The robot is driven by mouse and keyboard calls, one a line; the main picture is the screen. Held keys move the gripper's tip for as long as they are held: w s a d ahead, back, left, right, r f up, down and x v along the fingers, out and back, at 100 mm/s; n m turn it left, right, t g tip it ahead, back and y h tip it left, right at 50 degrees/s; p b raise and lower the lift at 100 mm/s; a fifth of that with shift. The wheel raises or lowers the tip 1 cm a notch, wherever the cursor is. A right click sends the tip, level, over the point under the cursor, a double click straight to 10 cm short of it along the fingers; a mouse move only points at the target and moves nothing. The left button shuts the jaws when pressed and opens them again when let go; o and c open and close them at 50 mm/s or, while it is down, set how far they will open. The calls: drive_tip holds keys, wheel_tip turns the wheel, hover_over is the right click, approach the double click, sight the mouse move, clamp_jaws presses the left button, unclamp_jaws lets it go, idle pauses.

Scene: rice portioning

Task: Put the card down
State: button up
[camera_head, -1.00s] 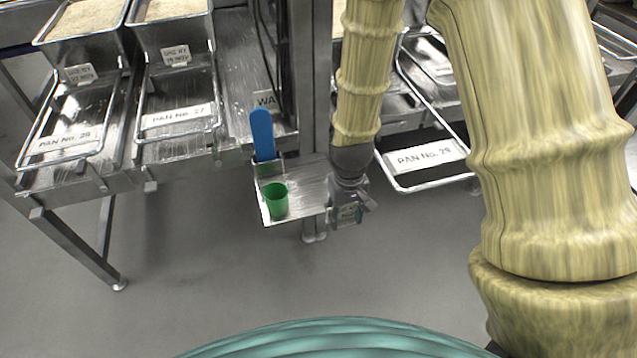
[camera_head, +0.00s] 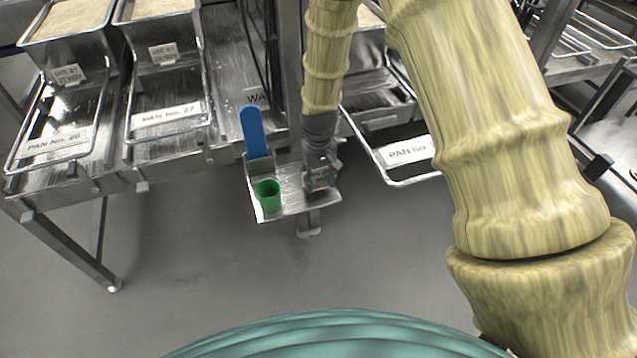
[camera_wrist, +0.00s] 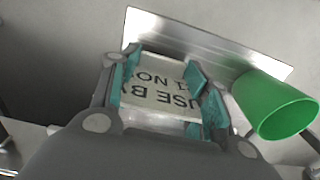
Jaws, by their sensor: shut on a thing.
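The card (camera_wrist: 158,88) is pale with dark printed letters, partly reading "USE BY", and shows in the wrist view between the teal finger pads. My gripper (camera_wrist: 165,92) is shut on it. In the head view my gripper (camera_head: 320,180) is over the right part of a small metal shelf (camera_head: 290,204) on a post. I cannot tell whether the card touches the shelf. A green cup (camera_head: 268,195) stands on the shelf left of my gripper; in the wrist view the cup (camera_wrist: 275,106) is close to the right finger.
A blue paddle-shaped thing (camera_head: 253,130) stands upright at the shelf's back left. Pans of rice (camera_head: 72,18) and labelled racks (camera_head: 165,118) are at the left. Another labelled rack (camera_head: 410,180) is right of the shelf. The shelf's front centre is bare.

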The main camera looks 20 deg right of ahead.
drive_tip(key=shift+f, duration=1.1)
drive_tip(key=shift+f, duration=0.15)
drive_tip(key=o, duration=0.8)
drive_tip(key=shift+o, duration=0.2)
wheel_tip(320, 180, up, 12)
drive_tip(key=shift+r, duration=0.15)
